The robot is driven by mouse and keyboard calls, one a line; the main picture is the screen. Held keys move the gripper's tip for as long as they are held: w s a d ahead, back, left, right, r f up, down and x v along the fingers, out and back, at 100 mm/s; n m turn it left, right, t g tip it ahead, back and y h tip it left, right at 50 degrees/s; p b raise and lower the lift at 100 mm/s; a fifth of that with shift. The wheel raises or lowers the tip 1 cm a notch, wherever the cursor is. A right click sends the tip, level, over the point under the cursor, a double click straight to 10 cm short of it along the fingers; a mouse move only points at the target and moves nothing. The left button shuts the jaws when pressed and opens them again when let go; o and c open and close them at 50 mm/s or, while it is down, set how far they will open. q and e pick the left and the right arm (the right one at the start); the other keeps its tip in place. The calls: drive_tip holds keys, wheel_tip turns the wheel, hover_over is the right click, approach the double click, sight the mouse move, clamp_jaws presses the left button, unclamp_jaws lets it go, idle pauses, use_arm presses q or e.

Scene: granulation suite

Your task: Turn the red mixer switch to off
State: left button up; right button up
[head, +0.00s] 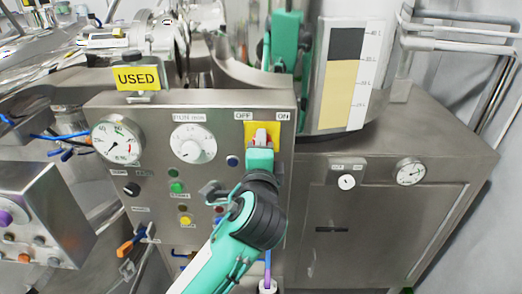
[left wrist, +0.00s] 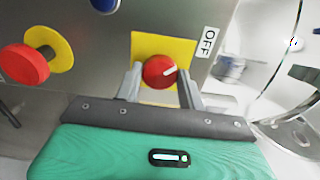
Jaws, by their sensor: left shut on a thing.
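The red mixer switch (left wrist: 158,73) is a round red knob with a white pointer mark on a yellow plate (left wrist: 148,43). In the left wrist view the mark points right and slightly up, roughly toward the OFF label (left wrist: 208,42). My left gripper (left wrist: 160,80) has one finger on each side of the knob and is shut on it. In the head view the yellow plate (head: 249,130) is at the panel's upper right, and my left gripper (head: 262,143) covers most of the knob. The OFF label (head: 243,115) is above left and the ON label (head: 283,116) above right.
The steel panel also carries a gauge (head: 118,140), a white dial (head: 193,143) and several coloured buttons near my arm. A red button on a yellow ring (left wrist: 24,65) shows in the left wrist view. A steel cabinet (head: 380,220) stands to the right.

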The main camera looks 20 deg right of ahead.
idle(0.3)
use_arm(q)
drive_tip(key=o, duration=1)
drive_tip(key=shift+c, duration=0.2)
drive_tip(key=p+v, duration=0.3)
drive_tip(key=v, duration=1.1)
drive_tip(key=shift+w+f, duration=0.1)
drive_tip(key=shift+w, duration=0.1)
